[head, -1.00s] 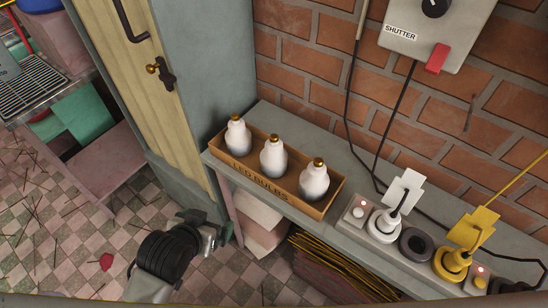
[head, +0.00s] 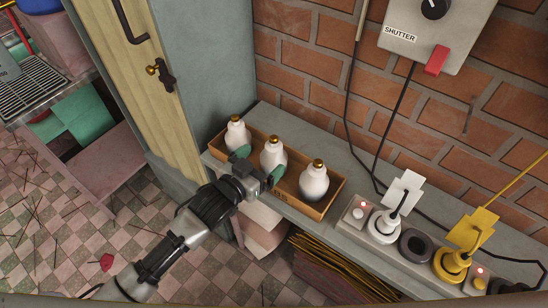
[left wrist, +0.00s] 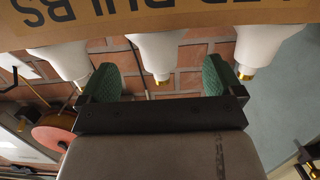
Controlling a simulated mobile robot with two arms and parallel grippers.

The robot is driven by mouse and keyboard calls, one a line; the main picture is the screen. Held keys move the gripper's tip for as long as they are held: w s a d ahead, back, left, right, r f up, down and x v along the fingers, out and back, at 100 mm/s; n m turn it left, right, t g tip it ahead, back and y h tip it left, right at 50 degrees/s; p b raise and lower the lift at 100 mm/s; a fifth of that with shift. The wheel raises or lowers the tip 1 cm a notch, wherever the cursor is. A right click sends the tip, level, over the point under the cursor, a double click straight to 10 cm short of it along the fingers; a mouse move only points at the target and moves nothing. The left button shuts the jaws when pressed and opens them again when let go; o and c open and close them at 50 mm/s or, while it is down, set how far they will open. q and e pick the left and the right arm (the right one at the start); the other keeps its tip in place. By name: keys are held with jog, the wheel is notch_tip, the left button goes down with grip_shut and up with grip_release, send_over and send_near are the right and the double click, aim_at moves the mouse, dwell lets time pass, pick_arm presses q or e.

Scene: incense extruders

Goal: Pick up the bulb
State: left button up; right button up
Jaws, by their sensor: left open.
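Three white bulbs with brass caps stand caps up in an open cardboard box (head: 326,206) marked LED BULBS: a left bulb (head: 236,134), a middle bulb (head: 272,151) and a right bulb (head: 314,182). My left gripper (head: 260,163) is open and empty at the box's front. In the left wrist view, which is upside down, the middle bulb (left wrist: 158,50) shows between the spread fingers (left wrist: 160,78); contact cannot be told. My right gripper is not in view.
The box stands on a narrow grey shelf (head: 345,242) against a brick wall. To its right are a power strip with a white plug (head: 384,224) and a yellow plug (head: 452,264). A switch box (head: 438,32) hangs above. A cabinet side (head: 205,90) closes off the left.

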aim_at(268, 157)
pick_arm(q)
jog(key=x, duration=0.5)
jog(key=shift+w+d+f+p, duration=0.2)
jog(key=shift+d+f+p, duration=0.05)
jog(key=shift+p, duration=0.05)
jog(key=shift+s, duration=0.1)
jog(key=c, duration=0.9)
